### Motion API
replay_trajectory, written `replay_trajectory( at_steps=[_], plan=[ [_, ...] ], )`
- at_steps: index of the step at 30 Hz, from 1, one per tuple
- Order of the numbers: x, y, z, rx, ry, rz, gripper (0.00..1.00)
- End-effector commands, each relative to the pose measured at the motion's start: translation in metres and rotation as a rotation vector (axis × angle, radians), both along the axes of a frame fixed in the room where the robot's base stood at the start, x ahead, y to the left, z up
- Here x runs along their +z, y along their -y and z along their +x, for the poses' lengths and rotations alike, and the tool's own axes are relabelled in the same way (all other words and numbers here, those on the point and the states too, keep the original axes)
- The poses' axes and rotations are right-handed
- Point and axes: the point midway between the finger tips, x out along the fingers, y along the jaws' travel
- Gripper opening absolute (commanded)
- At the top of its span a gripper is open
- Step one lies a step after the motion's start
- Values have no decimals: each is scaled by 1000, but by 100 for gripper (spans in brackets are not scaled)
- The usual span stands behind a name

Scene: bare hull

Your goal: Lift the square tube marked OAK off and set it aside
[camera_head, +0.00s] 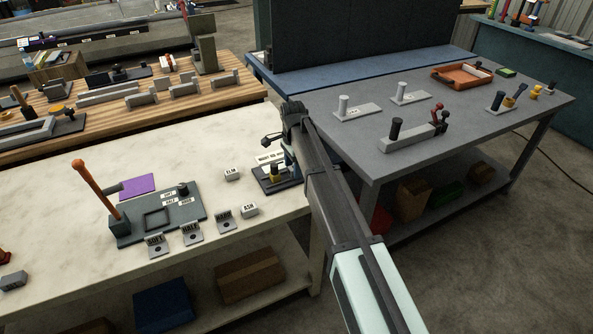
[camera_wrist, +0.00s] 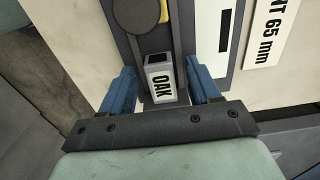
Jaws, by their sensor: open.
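The square tube marked OAK (camera_wrist: 161,82) is a short light-grey block with a dark open top, seen in the wrist view. It is on a dark strip of a fixture (camera_wrist: 152,42). My gripper (camera_wrist: 160,68) is open, with one blue finger on each side of the tube. In the head view my gripper (camera_head: 290,164) is at the fixture near the pale bench's right edge. I cannot make out the OAK tube there.
A round dark knob (camera_wrist: 140,12) with a yellow edge is just beyond the tube. A white label ending "65 mm" (camera_wrist: 268,32) lies to the right. Blocks marked ELM (camera_head: 232,174) and ASH (camera_head: 249,210) and a dark plate (camera_head: 183,215) stand left on the pale bench (camera_head: 60,180).

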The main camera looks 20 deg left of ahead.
Motion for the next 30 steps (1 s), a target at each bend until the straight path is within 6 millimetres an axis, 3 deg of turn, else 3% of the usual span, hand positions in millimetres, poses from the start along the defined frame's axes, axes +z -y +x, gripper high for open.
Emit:
replay_trajectory(
  at_steps=[2, 20, 30],
  plan=[
    [0, 0, 0, 0, 0, 0, 59],
    [0, 0, 0, 0, 0, 0, 1],
    [5, 0, 0, 0, 0, 0, 1]
  ],
)
